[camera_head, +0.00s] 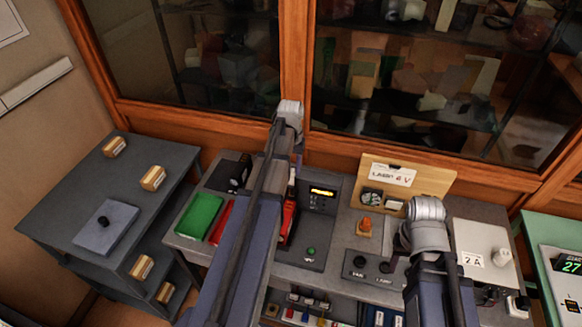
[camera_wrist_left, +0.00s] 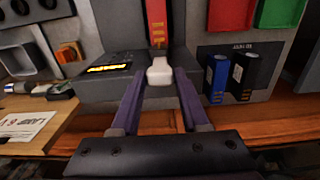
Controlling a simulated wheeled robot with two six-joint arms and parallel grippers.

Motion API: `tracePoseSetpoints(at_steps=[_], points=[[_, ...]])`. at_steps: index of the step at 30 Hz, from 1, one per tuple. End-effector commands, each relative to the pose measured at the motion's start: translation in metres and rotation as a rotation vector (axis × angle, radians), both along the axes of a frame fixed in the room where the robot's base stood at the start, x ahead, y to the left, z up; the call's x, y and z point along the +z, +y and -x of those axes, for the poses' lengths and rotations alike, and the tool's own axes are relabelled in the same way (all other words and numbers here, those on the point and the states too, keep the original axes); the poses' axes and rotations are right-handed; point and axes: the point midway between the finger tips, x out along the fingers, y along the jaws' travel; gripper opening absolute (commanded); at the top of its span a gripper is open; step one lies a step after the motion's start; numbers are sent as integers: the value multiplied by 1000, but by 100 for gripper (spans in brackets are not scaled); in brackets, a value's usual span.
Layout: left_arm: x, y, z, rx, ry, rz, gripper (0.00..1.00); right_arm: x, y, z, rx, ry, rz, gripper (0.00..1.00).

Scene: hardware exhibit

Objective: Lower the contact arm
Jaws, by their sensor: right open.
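The contact arm is a red lever with a white knob (camera_wrist_left: 159,72) at its end. In the left wrist view its red part (camera_wrist_left: 157,22) runs up from the knob. In the head view the red part (camera_head: 289,217) shows just right of my left arm, which covers part of it. My left gripper (camera_wrist_left: 159,80) has its two fingers on either side of the knob; I cannot tell whether they press on it. My right gripper (camera_head: 404,243) is open, mostly hidden behind its own arm, over the right part of the console.
A grey console (camera_head: 322,242) with a lit display (camera_head: 322,191) holds the lever. Green (camera_head: 200,216) and red panels lie left. A LAMP sign board (camera_head: 405,180), an orange lamp (camera_head: 365,224) and a white box (camera_head: 484,250) stand right. A glass cabinet (camera_head: 400,75) closes the back.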

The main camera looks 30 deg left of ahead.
Motion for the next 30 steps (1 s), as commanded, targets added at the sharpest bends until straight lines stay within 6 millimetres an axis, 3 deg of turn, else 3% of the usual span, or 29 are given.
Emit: tracePoseSetpoints(at_steps=[1, 11, 30], points=[[0, 0, 0, 0, 0, 0, 36, 0, 0, 0, 0, 0, 0, 50], [0, 0, 0, 0, 0, 0, 0, 0, 0, 0, 0, 0, 0, 50], [0, 0, 0, 0, 0, 0, 0, 0, 0, 0, 0, 0, 0, 50]])
